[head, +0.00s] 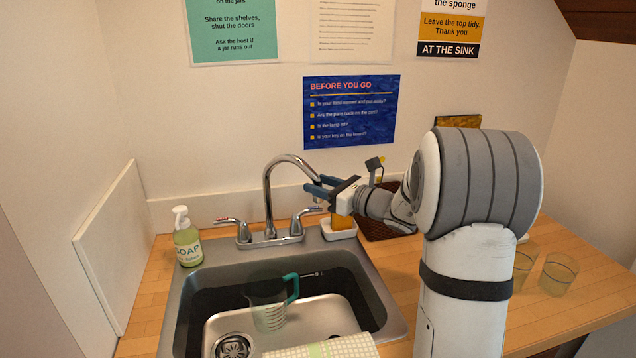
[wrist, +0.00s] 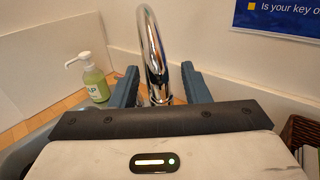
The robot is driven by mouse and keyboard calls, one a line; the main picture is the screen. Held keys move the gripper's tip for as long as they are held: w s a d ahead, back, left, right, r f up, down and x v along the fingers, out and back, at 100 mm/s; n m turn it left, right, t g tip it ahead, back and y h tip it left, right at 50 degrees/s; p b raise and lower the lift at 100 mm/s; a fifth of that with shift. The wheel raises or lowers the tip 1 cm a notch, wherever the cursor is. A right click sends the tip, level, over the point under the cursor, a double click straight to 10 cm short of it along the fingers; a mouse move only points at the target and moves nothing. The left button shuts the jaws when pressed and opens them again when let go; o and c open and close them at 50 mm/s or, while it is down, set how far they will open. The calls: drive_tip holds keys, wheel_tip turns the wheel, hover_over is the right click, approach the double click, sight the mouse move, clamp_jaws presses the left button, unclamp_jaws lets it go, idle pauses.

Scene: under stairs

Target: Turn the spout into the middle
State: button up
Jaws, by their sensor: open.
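The chrome gooseneck spout (head: 267,200) rises from the tap base (head: 270,237) at the back of the sink (head: 190,300). Its arch leans to the right, and its outlet end is partly hidden by my gripper (head: 315,187). In the wrist view the spout (wrist: 152,50) stands between the two blue fingers of my gripper (wrist: 162,80). The fingers are open, with a gap showing on the left; contact on the right cannot be told. A lever handle stands on each side of the tap base.
A clear jug (head: 268,305) with a teal handle is in the basin. A soap bottle (head: 187,240) stands left of the sink. A white holder (head: 339,231) with a sponge and a dark basket (head: 385,227) are at the right back. Glasses (head: 558,275) stand far right. A cloth (head: 325,348) lies at the front.

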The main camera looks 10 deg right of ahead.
drive_tip(key=shift+w+a, duration=0.35)
drive_tip(key=shift+w, duration=0.1)
drive_tip(key=shift+c, duration=0.2)
clamp_jaws()
